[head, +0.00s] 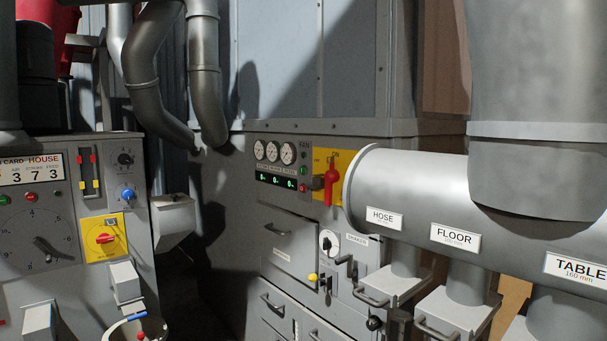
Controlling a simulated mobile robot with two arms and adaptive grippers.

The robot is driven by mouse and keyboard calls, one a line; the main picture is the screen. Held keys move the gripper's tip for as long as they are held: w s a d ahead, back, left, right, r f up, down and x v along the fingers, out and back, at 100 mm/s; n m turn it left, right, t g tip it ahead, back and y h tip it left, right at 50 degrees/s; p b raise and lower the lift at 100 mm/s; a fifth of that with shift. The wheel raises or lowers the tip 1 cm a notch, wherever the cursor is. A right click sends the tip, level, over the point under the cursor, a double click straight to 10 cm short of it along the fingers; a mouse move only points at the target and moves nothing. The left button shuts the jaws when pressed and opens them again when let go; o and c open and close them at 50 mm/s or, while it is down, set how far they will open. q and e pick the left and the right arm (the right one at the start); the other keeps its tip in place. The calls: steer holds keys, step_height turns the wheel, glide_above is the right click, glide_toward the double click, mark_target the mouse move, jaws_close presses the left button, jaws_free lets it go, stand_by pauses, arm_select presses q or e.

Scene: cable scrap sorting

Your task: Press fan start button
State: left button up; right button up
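The fan panel (304,147) is on the grey cabinet in the middle of the head view, marked with small letters that look like FAN. Below the letters is a small green button (304,170), with a small red button (303,187) under it. A red handle (331,181) on a yellow plate (347,160) is just right of them. Three round gauges (273,151) and a dark display with green digits (276,181) are to their left. Neither of my grippers is in view. Whether the fan is running cannot be told.
A large grey duct (415,188) with HOSE, FLOOR and TABLE labels juts out at the right. A control cabinet (75,225) with dials and a red knob on yellow stands at the left. Drawers with bar handles (277,230) are below the panel. Grey pipes (203,70) hang upper left.

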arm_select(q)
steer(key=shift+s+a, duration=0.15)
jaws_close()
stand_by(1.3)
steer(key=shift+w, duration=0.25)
